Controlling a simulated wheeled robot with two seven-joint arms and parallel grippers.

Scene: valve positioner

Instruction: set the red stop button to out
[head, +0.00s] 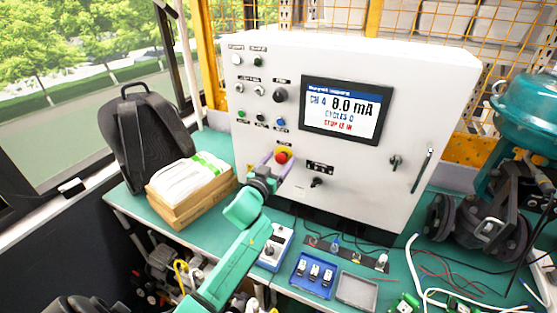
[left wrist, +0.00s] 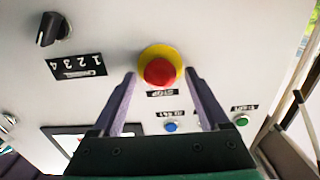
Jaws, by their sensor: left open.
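The red stop button (head: 282,157) sits on a yellow collar on the front of the white control cabinet (head: 420,90). In the left wrist view the red button (left wrist: 160,72) shows upside down, between and just beyond my fingertips. The display (head: 343,108) reads "CH 4 8.0 mA" with a red line that seems to say "STOP IS IN". My left gripper (head: 273,165) is at the button, its fingers open on either side of it. In the left wrist view the left gripper (left wrist: 161,73) shows a clear gap between each finger and the red cap. My right gripper is not in view.
Small buttons and knobs fill the panel above the stop button. A selector knob (head: 316,182) with a numbered plate is to its lower right. A cardboard box (head: 190,195), a blue tray (head: 314,275) and a teal valve actuator (head: 528,105) stand on the green bench.

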